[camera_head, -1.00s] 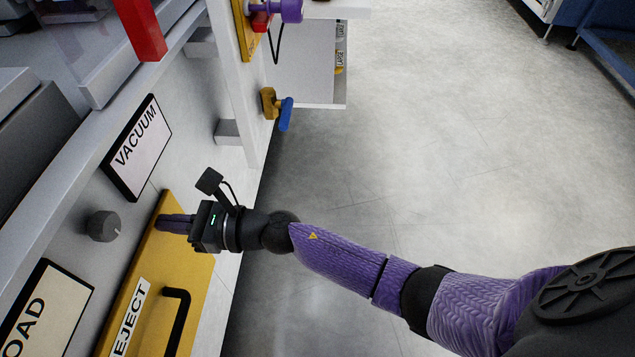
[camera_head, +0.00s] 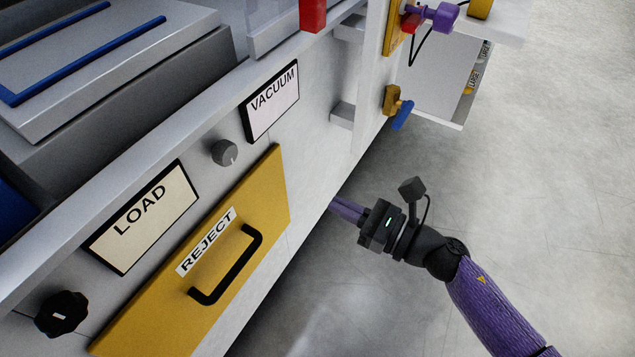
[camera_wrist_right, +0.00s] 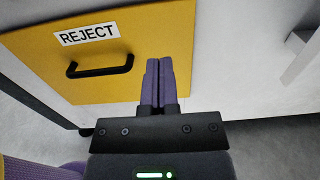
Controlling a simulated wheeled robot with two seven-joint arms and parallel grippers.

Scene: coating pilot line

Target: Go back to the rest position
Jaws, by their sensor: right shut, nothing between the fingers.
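My right gripper (camera_head: 346,209) is in front of the machine, to the right of the yellow REJECT drawer, over the grey floor. Its purple fingers are together with nothing between them; they also show shut in the right wrist view (camera_wrist_right: 157,84). In that view the fingers overlap the lower right part of the yellow drawer front (camera_wrist_right: 40,80). I cannot tell the exact gap to it, but in the head view the gripper looks clear of the panel. My left gripper is not in view.
The REJECT drawer (camera_head: 265,190) looks closed, with a black handle (camera_head: 232,277). Above it are the LOAD sign (camera_head: 150,215), a grey knob (camera_head: 225,152) and the VACUUM sign (camera_head: 272,100). A blue-and-yellow valve (camera_head: 398,106) sticks out further along. Open floor (camera_head: 560,200) lies to the right.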

